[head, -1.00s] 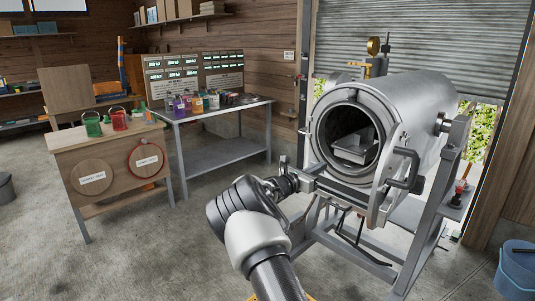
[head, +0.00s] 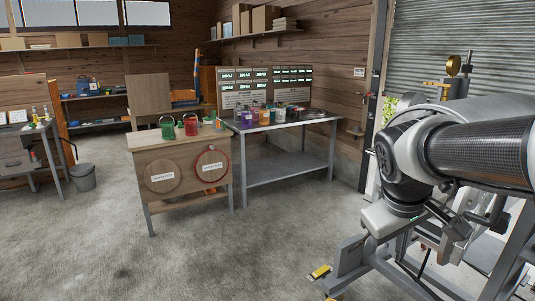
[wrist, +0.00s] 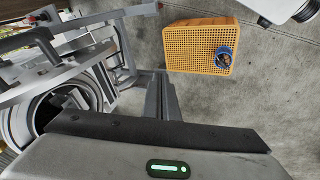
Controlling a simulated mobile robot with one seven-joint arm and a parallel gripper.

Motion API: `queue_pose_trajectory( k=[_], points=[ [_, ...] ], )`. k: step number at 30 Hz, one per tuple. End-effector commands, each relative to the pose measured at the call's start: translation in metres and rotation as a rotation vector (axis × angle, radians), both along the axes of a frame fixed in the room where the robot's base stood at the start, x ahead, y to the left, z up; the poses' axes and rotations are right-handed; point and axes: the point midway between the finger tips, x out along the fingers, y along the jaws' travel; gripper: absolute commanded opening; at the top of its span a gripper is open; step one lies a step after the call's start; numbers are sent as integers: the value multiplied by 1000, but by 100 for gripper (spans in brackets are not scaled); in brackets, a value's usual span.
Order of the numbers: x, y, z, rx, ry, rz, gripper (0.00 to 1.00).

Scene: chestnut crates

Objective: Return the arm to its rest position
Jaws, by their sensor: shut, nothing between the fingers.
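My gripper (wrist: 162,92) shows in the wrist view as dark narrow fingers, shut with nothing between them. In the head view my arm is folded across the right side, and its wrist part with a small green light hangs below the thick dark link. The fingers cannot be made out clearly there. The wrist view looks down, with the steel chamber's round opening (wrist: 62,104) at the left, apart from the fingers.
The chamber's stand (head: 350,262) is close to the arm at the right. A wooden bench (head: 190,190) with green and red containers and a grey table (head: 290,165) with jars stand farther back. A yellow perforated crate (wrist: 185,55) holds something blue. Open floor lies front left.

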Motion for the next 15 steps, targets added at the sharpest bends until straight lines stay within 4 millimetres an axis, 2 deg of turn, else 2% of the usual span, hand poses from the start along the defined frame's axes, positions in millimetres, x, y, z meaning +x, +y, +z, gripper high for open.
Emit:
queue_pose_trajectory(
  k=[1,6,15],
  points=[
    [-20,16,3,59,-34,-25,0],
    [-65,59,0,215,-97,-95,0],
    [-121,109,-10,398,-166,-185,0]
  ],
)
